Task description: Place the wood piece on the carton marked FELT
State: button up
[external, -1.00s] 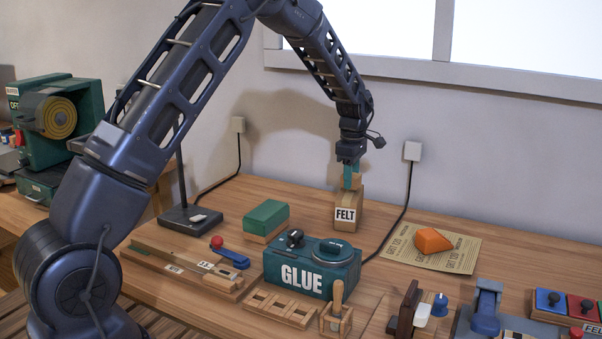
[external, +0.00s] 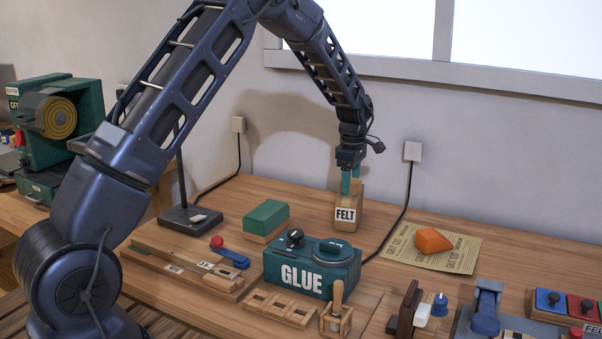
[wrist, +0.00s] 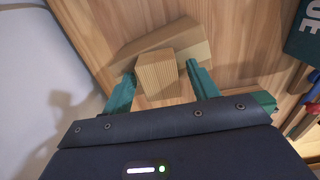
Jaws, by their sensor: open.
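The wood piece (wrist: 157,74) is a small light block. In the wrist view it sits over the top of the tan carton (wrist: 192,48) and appears to rest on it. The carton marked FELT (external: 347,215) stands upright at the back of the bench in the external view. My gripper (wrist: 163,82) is open, with one teal finger on each side of the wood piece and gaps beside it. In the external view my gripper (external: 351,182) is at the carton's top, and its fingers partly hide the wood piece.
A green GLUE box (external: 312,270) stands in front of the carton. A green-topped block (external: 266,217) lies to the left. An orange wedge (external: 432,240) lies on sandpaper (external: 458,253) to the right. A cable runs down the wall just right of the carton.

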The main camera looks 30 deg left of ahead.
notch_tip(320, 180, up, 12)
jog(key=s+a+r+m+t, duration=0.1)
jog(key=s+a+r+m, duration=0.35)
jog(key=s+r, duration=0.65)
jog(key=s+a+r+m+t, duration=0.1)
jog(key=s+a+r+m, duration=0.45)
jog(key=s, duration=0.75)
jog(key=s+a+m+t, duration=0.1)
jog(key=s+m, duration=0.3)
jog(key=s, duration=1)
jog(key=s+a+m+t, duration=0.1)
jog(key=s+a+m, duration=0.2)
jog(key=s, duration=1.2)
jog(key=shift+a+r+m+t, duration=0.3)
jog(key=shift+a+r+m, duration=0.1)
jog(key=shift+m, duration=0.1)
jog(key=shift+d, duration=0.1)
